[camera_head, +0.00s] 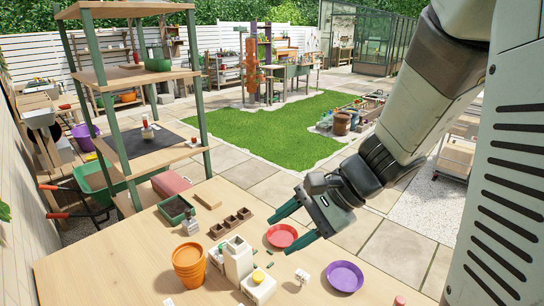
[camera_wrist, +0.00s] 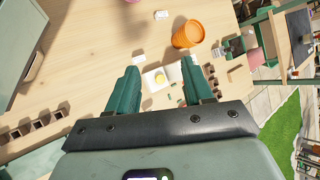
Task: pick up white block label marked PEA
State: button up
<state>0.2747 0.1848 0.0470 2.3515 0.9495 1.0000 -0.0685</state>
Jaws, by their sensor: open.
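A small white block (camera_head: 302,276) with faint marks stands on the table right of the white box in the head view. Another small white piece (camera_head: 168,301) lies at the bottom edge, near the orange pots. In the wrist view, a white block with dark marks (camera_wrist: 161,15) lies at the top. I cannot read any lettering, so I cannot tell which is marked PEA. My gripper (camera_head: 279,236) is open and empty above the table, near the red saucer in the head view. Its green fingers also show in the wrist view (camera_wrist: 160,66), spread apart.
A red saucer (camera_head: 282,236) and a purple saucer (camera_head: 345,276) lie to the right. A shelf rises behind left. The table's left front is clear.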

jog(key=w+d+f+m+t+y, duration=0.35)
jog(key=w+f+m, duration=0.45)
jog(key=f+m, duration=0.3)
jog(key=m+t+h, duration=0.2)
jog(key=m+t, duration=0.3)
send_over(305, 275)
jog(key=s+d, duration=0.1)
notch_tip(305, 275, down, 9)
jog(key=f, duration=0.4)
jog(key=shift+s+d, duration=0.15)
jog(key=shift+d, duration=0.15)
notch_tip(305, 275, down, 3)
jog(key=shift+r+g, duration=0.1)
jog(key=shift+g, duration=0.15)
jog(key=shift+w+a+f, duration=0.55)
jog(key=shift+a+f, duration=0.15)
jog(key=shift+w+a+f, duration=0.2)
jog(key=shift+w+a, duration=0.15)
jog(key=shift+a, duration=0.05)
grip_shut()
